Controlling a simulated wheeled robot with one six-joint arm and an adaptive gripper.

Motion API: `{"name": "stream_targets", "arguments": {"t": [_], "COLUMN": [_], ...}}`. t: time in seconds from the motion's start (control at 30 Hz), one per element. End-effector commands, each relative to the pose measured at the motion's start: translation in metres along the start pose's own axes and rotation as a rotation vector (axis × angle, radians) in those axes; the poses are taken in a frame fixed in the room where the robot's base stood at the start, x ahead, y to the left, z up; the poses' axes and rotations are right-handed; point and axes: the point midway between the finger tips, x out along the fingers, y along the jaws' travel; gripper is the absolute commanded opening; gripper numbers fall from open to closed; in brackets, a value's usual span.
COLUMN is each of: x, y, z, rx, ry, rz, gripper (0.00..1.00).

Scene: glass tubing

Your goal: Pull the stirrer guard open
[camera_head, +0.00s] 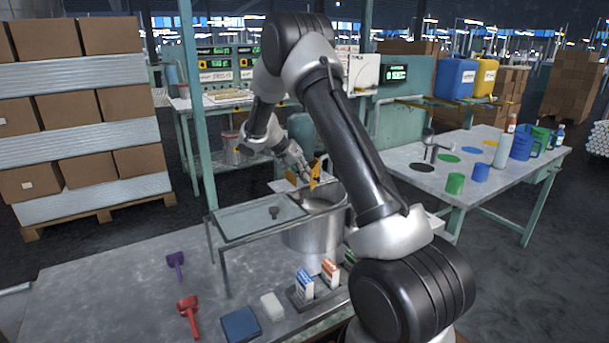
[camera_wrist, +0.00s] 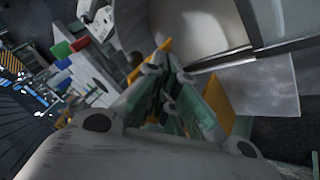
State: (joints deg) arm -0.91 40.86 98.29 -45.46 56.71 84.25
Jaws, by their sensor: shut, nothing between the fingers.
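The stirrer guard appears to be the clear flat panel (camera_head: 245,222) with a dark knob (camera_head: 274,212), lying on a thin metal frame (camera_head: 223,262). A large metal pot (camera_head: 312,238) stands at the frame's right end, and part of its open mouth shows to the right of the panel. My gripper (camera_head: 315,172), with yellow fingertips, is shut and empty above the pot's far rim, apart from the knob. In the wrist view my gripper (camera_wrist: 178,65) points past a shiny metal wall, likely the pot (camera_wrist: 195,28). The knob is not clear there.
On the near table are a purple scoop (camera_head: 176,264), a red scoop (camera_head: 189,313), a blue pad (camera_head: 240,324), a white block (camera_head: 272,306) and upright cartons (camera_head: 304,284). A right-hand table (camera_head: 411,165) holds cups and coloured discs. Stacked boxes (camera_head: 80,105) stand left.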

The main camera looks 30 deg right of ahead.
Motion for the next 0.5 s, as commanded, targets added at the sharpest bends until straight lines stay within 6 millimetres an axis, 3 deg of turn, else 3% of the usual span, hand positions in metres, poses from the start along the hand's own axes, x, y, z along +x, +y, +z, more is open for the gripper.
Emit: {"name": "stream_targets", "arguments": {"t": [0.5], "x": [0.013], "y": [0.029], "z": [0.004], "rx": [-0.245], "ry": [0.128], "rz": [-0.129], "gripper": [0.0]}}
